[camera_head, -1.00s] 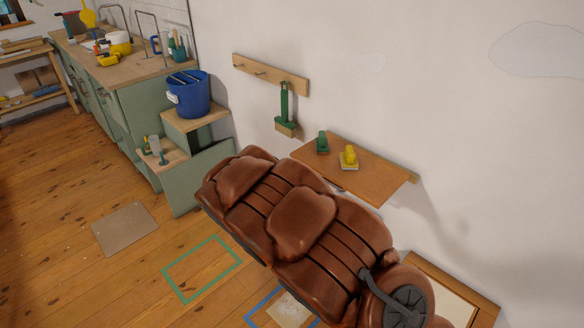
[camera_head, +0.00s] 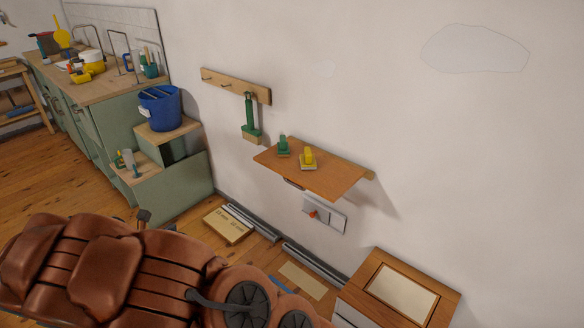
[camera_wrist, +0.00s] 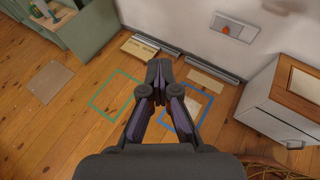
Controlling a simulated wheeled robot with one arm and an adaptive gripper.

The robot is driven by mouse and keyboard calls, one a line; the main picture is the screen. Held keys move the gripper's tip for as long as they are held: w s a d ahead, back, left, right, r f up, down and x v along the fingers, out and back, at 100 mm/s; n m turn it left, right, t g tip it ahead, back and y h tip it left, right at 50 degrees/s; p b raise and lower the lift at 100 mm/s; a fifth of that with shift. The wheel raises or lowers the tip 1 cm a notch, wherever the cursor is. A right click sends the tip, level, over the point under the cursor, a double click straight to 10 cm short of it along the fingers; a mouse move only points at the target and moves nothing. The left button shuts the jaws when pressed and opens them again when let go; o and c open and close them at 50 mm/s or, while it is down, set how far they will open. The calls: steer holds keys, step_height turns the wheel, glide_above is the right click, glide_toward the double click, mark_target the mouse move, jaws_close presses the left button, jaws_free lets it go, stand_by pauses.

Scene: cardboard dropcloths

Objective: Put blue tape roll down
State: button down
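No blue tape roll can be made out in either current view. My gripper (camera_wrist: 158,70) points down over the wooden floor in the wrist view. Its two dark fingers come together at the tips, with no roll visible between them. A blue outlined rectangle (camera_wrist: 204,110) is on the floor to the right of the fingers, partly hidden by them. A green outlined rectangle (camera_wrist: 92,103) is to their left. In the head view my brown arm covers much of the lower left, and only a bit of the blue outline (camera_head: 280,285) shows.
A wall shelf (camera_head: 325,178) holds a green and a yellow item. A blue bucket (camera_head: 160,110) stands on a stepped green unit at left. A flat cardboard box (camera_head: 228,225) lies by the wall. A wooden-topped cabinet (camera_head: 400,290) stands at lower right.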

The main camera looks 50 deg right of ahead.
steer(key=w+d+m+g+h+b, duration=0.1)
steer(key=d+m+g+h+b, duration=0.3)
steer(key=d, duration=1.5)
steer(key=s+d+m+g+b, duration=0.1)
steer(key=s+d+b, duration=0.2)
steer(key=d, duration=0.7)
steer(key=s+d+r+m+g+y+b, duration=0.1)
steer(key=s+d+g+b, duration=0.1)
steer(key=d, duration=0.8)
steer(key=shift+s+m+b, duration=0.3)
steer(key=shift+s+b, duration=0.1)
steer(key=shift+s, duration=0.25)
steer(key=shift+r, duration=0.1)
